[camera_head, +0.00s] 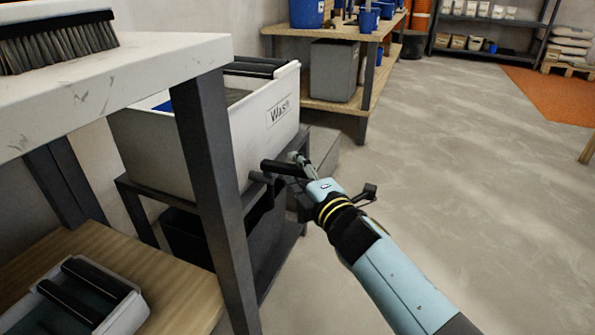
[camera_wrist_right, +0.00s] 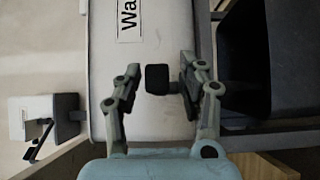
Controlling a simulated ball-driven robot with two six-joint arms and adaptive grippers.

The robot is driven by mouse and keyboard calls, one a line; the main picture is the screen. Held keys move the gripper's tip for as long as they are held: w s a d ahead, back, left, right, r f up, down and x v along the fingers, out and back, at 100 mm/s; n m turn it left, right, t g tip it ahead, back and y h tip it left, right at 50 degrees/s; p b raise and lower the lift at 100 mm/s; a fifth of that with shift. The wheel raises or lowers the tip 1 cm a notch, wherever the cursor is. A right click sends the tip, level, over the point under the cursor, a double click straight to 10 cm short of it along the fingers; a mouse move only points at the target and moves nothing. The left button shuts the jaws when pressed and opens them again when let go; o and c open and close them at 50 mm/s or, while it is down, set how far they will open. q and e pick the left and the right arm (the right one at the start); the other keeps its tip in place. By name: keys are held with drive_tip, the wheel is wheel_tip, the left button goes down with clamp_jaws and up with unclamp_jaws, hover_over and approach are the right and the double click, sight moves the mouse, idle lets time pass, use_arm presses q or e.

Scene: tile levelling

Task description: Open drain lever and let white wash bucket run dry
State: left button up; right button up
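The white wash bucket (camera_head: 225,147), labelled "Wash", stands on a dark frame behind the table leg. Some grey content and a blue patch show inside it, partly hidden by the table. The black drain lever (camera_head: 284,168) sticks out low on its front. My right gripper (camera_head: 300,160) is at the lever's end. In the right wrist view the square black lever end (camera_wrist_right: 158,79) sits between the open fingers of my right gripper (camera_wrist_right: 160,70), with small gaps at both sides. The bucket wall (camera_wrist_right: 160,115) lies behind it. My left gripper is not in view.
A white-topped table (camera_head: 120,75) with a brush (camera_head: 58,45) is at near left. Below it, a tray with black rollers (camera_head: 85,295) rests on a wooden shelf. A dark bin (camera_wrist_right: 243,60) is beside the bucket wall in the wrist view.

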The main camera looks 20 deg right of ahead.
drive_tip(key=s+d, duration=0.2)
drive_tip(key=s, duration=1)
drive_tip(key=shift+w, duration=0.1)
